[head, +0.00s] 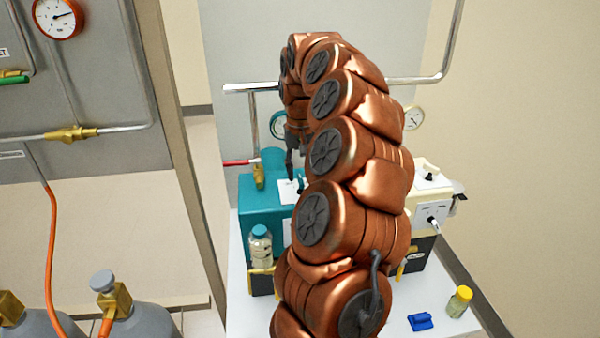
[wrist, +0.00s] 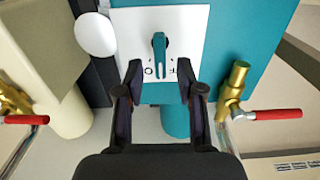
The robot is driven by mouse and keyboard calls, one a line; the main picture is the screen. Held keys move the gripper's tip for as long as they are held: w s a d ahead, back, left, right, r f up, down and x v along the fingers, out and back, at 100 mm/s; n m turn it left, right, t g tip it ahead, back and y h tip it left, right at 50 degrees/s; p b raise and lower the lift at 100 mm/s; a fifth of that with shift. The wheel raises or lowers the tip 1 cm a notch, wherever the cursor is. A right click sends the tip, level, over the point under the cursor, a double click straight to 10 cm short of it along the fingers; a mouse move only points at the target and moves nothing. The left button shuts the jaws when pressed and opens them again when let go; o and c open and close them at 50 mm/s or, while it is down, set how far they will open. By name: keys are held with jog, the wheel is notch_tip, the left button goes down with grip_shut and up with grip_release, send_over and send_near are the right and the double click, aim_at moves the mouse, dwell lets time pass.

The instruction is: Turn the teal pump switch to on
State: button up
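The teal pump (head: 258,218) stands on the white bench, partly hidden behind my arm. Its teal switch (wrist: 159,55) sits on a white plate (wrist: 197,22) in the wrist view, its lever pointing down in the picture. Dark letters beside the lever's lower end are partly hidden by my fingers. My gripper (wrist: 160,72) is open and empty. Its two fingertips lie either side of the lever's lower end, with a visible gap on each side. In the head view my gripper (head: 291,165) is small and dark, just above the plate (head: 287,192).
A brass valve with a red handle (wrist: 278,114) is right of the switch in the wrist view. A cream pump (head: 432,190) stands to the right. A capped bottle (head: 260,246) is at the teal pump's front.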

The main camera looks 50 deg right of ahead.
aim_at(301, 176)
notch_tip(301, 176, up, 11)
dwell(0.7)
dwell(0.5)
jog(key=s+a+n+p, duration=0.35)
jog(key=a+n, duration=0.25)
jog(key=a, duration=1.6)
jog(key=s+a+f+p, duration=0.1)
jog(key=s+a+f, duration=0.2)
jog(key=s, duration=0.4)
jog(key=s+a+f+n+g, duration=0.1)
jog(key=s+a+f, duration=0.3)
jog(key=s, duration=0.3)
jog(key=s+a+f+p, duration=0.1)
jog(key=s+a+f, duration=0.2)
jog(key=s, duration=0.4)
jog(key=shift+s+a+f+g+p, duration=0.3)
jog(key=shift+a+g+p, duration=0.1)
jog(key=shift+a, duration=0.3)
